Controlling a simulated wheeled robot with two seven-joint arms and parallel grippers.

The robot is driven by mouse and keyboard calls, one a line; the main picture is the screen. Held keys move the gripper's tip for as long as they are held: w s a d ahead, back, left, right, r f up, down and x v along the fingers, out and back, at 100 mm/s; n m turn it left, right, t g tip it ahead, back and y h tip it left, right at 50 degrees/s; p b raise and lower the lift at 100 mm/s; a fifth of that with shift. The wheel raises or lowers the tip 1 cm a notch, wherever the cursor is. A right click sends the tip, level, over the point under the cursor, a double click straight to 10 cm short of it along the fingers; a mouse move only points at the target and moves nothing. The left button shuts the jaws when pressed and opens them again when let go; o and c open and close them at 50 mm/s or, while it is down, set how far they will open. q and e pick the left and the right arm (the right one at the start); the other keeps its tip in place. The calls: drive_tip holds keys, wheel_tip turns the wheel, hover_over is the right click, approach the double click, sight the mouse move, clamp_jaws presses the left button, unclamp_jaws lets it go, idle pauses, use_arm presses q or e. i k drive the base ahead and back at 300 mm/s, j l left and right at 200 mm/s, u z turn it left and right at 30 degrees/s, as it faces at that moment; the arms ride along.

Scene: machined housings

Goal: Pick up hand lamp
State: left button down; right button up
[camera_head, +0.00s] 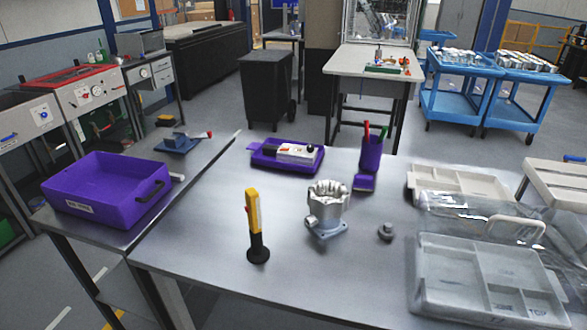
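The hand lamp (254,226) stands upright on the metal table, left of the table's middle. It has a yellow body with a light strip and a black base, and it tilts slightly in the picture. Nothing touches it. A machined metal housing (327,209) stands to its right, with a clear gap between them. Neither of my grippers shows in the head view.
A purple bin (105,190) sits on the left table. A purple tray (262,156) with a device and a purple pen cup (371,153) stand behind the housing. A small metal part (385,232) and clear-lidded organizer cases (480,281) lie right. The front table area is clear.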

sight(258, 254)
drive_tip(key=l+u, duration=0.15)
drive_tip(key=l, duration=0.25)
drive_tip(key=k+l+u, duration=0.1)
drive_tip(key=l, duration=0.35)
drive_tip(key=k+l+u, duration=0.15)
drive_tip(key=l, duration=0.25)
drive_tip(key=l+u, duration=0.15)
drive_tip(key=l, duration=0.25)
drive_tip(key=k+l+u, duration=0.1)
drive_tip(key=l, duration=0.3)
drive_tip(key=k, duration=0.05)
